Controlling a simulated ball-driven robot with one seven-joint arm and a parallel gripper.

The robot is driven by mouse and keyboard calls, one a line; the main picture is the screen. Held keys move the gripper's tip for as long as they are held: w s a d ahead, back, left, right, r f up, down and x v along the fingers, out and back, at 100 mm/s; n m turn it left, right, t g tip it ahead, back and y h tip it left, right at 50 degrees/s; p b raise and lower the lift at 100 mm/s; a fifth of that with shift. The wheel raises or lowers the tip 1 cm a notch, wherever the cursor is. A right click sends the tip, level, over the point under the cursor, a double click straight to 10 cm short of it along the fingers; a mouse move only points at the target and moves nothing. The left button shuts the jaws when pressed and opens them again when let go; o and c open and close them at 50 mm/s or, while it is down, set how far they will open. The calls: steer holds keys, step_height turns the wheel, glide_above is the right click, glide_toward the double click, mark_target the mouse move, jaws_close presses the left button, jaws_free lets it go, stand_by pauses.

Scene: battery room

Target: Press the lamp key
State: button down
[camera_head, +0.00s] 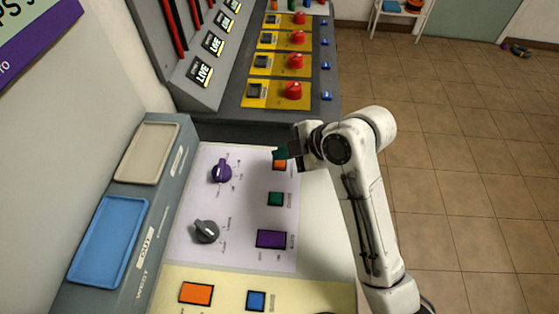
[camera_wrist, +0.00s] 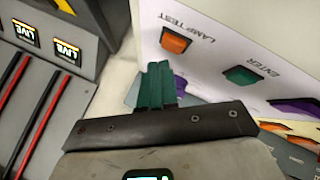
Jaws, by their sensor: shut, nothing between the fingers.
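The lamp key is an orange square key (camera_head: 279,165) at the top right of the pale lilac panel (camera_head: 250,170). In the wrist view the orange key (camera_wrist: 176,42) has the words LAMP TEST beside it. My gripper (camera_head: 281,152) has green fingertips, shut and empty, just at the far edge of the orange key in the head view. In the wrist view my gripper (camera_wrist: 157,72) points up the picture, with its tips below and left of the key. Tips and key look apart there; I cannot tell the exact height. The orange key is partly covered in the head view.
A green ENTER key (camera_head: 275,199) and a purple key (camera_head: 271,239) lie nearer on the same panel. A purple knob (camera_head: 221,172) and a grey knob (camera_head: 207,232) stand left. A dark console (camera_head: 225,103) rises behind.

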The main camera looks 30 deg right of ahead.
mark_target(284, 165)
stand_by(0.4)
steer(key=shift+f, duration=0.4)
steer(key=shift+f+b, duration=0.45)
stand_by(0.8)
steer(key=shift+r, duration=0.1)
steer(key=shift+r+p, duration=0.75)
steer(key=shift+p, duration=0.05)
step_height(284, 165, up, 5)
steer(key=p, duration=0.4)
steer(key=shift+r, duration=0.1)
steer(key=shift+s, duration=0.1)
stand_by(0.8)
